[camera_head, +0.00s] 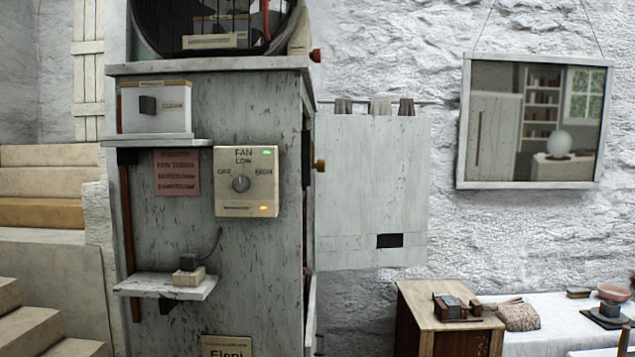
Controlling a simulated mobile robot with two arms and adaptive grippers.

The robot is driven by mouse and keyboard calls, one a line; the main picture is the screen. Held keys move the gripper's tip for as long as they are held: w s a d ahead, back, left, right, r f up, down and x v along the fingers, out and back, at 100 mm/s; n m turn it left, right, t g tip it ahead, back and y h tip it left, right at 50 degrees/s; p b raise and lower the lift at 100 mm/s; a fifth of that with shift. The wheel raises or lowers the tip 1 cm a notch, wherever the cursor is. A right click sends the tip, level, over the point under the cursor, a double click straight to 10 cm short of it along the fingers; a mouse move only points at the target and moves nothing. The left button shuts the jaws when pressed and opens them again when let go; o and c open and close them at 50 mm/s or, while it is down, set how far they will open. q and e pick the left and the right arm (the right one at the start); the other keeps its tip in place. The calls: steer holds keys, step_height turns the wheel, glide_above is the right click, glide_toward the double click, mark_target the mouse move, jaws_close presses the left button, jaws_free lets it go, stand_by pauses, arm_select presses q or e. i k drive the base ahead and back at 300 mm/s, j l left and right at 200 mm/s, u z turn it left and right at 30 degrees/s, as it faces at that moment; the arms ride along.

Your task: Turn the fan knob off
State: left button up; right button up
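The fan control (247,199) is a cream square plate on the side of a worn grey cabinet. Its round grey knob (240,184) sits in the middle of the plate. The plate reads FAN at the top, with LOW under it, OFF to the left and HIGH to the right. The knob's pointer is too small to read surely. A green light shows at the plate's upper right and an orange light at its lower right. Neither of my grippers is in view.
A small shelf (203,290) juts from the grey cabinet (255,300) below the control. A cream switch box (174,120) and a pink notice (177,173) are to its left. A white panel (370,190) hangs at right. A wooden cabinet (418,315) stands lower right.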

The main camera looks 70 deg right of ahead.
mark_target(241, 184)
steer(key=z, duration=1.85)
